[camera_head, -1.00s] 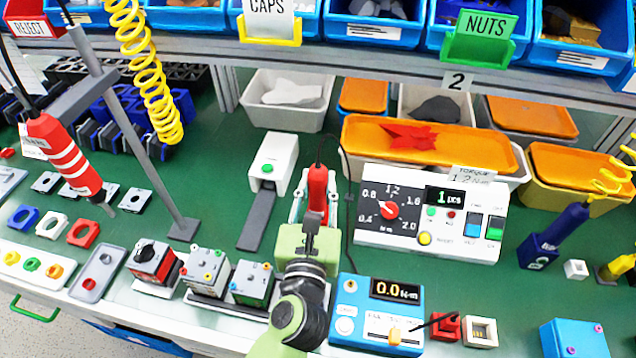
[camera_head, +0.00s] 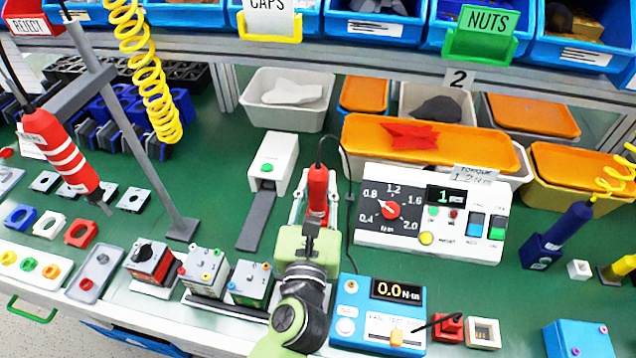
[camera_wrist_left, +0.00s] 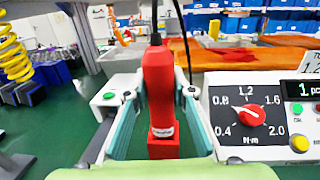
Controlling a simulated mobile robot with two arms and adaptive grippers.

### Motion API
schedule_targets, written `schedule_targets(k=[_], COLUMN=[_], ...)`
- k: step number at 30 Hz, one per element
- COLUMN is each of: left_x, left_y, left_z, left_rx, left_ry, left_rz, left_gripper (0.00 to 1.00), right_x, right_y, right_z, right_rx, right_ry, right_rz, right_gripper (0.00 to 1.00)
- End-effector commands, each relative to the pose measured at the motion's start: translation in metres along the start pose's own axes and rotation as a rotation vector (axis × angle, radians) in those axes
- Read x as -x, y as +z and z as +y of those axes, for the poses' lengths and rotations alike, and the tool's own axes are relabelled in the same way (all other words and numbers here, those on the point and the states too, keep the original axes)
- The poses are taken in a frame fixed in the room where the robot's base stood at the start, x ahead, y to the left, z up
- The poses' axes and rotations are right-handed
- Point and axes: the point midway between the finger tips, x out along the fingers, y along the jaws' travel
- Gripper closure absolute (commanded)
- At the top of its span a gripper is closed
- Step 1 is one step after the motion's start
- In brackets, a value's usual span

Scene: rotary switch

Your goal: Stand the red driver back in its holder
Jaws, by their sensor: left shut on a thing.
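The red driver (camera_head: 317,188) is upright between the fingers of my left gripper (camera_head: 315,206), which is shut on it. In the left wrist view the driver (camera_wrist_left: 158,88) stands between the two pale fingers of the gripper (camera_wrist_left: 161,96), with a dark cable at its top. A red block (camera_wrist_left: 178,148), which looks like its holder, shows directly below the driver's lower end. I cannot tell whether the driver is fully seated in it. In the head view my gripper hides that block. My right gripper is not in view.
A white torque panel (camera_head: 430,240) stands close on the right, and a white unit with a green button (camera_head: 272,160) on the left. A blue torque tester (camera_head: 352,316) is nearer. A blue driver (camera_head: 566,226) stands farther right. A striped red tool (camera_head: 60,150) hangs at left.

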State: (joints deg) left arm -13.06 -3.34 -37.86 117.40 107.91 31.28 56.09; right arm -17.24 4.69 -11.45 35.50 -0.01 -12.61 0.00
Motion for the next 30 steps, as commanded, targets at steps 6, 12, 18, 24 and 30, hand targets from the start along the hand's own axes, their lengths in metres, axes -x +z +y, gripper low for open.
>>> schedule_targets(k=[6, 12, 18, 24, 30], left_x=[-0.0002, -0.0001, 0.0, 0.0001, 0.0001], left_y=[-0.0004, -0.0028, -0.0045, -0.0051, -0.0056], left_z=[-0.0002, -0.0002, -0.0002, -0.0002, -0.0001], left_rx=[0.001, 0.001, 0.0, 0.0, 0.0], left_ry=[-0.001, -0.001, -0.001, -0.001, 0.0], left_rz=[-0.004, -0.004, -0.003, -0.002, -0.001], left_gripper=[1.0, 1.0, 1.0, 1.0, 0.71], right_x=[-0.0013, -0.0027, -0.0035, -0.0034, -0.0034], right_y=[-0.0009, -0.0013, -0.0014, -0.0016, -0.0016], right_z=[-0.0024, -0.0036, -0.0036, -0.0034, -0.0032], right_rx=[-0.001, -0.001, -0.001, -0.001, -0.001], right_ry=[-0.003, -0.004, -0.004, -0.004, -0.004], right_rz=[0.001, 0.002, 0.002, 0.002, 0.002], right_gripper=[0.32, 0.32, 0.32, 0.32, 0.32])
